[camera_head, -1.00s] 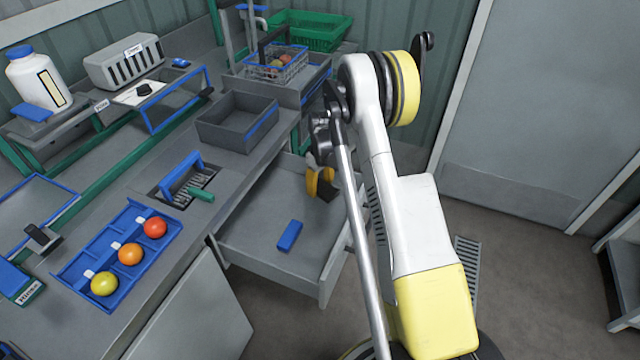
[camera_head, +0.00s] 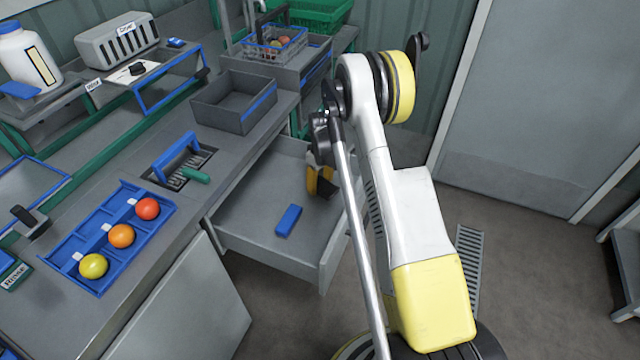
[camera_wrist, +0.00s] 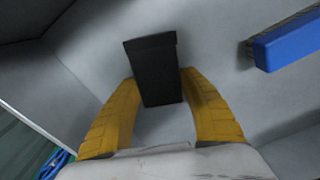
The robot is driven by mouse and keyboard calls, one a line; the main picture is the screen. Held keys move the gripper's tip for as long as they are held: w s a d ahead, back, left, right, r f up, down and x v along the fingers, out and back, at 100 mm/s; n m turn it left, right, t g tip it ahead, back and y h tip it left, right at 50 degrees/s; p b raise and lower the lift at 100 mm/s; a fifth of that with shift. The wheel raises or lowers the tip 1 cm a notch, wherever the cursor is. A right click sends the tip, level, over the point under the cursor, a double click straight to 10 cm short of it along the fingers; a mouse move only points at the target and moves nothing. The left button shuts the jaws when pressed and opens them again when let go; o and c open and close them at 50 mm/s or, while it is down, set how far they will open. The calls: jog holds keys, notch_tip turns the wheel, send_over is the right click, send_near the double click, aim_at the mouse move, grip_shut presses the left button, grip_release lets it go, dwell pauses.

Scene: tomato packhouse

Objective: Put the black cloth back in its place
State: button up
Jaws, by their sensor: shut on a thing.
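The black cloth (camera_wrist: 155,72) is a dark folded strip between the two yellow fingers of my gripper (camera_wrist: 160,85) in the wrist view. The fingers are shut on it, and its far end sticks out beyond the tips. In the head view my gripper (camera_head: 319,182) is inside the open grey drawer (camera_head: 258,215), near its right side, partly hidden by my arm. A small dark patch beside the fingers there seems to be the cloth. Whether the cloth touches the drawer floor I cannot tell.
A grey open bin (camera_head: 235,105) stands on the bench above. A blue tray (camera_head: 75,245) holds tomatoes.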

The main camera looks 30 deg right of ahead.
jog(key=shift+f+b, duration=0.35)
jog(key=shift+f, duration=0.15)
dwell(0.3)
jog(key=o, duration=1.4)
jog(key=c, duration=0.3)
jog(key=shift+r, duration=0.15)
jog(key=shift+r+p, duration=1.7)
jog(key=shift+r, duration=1.7)
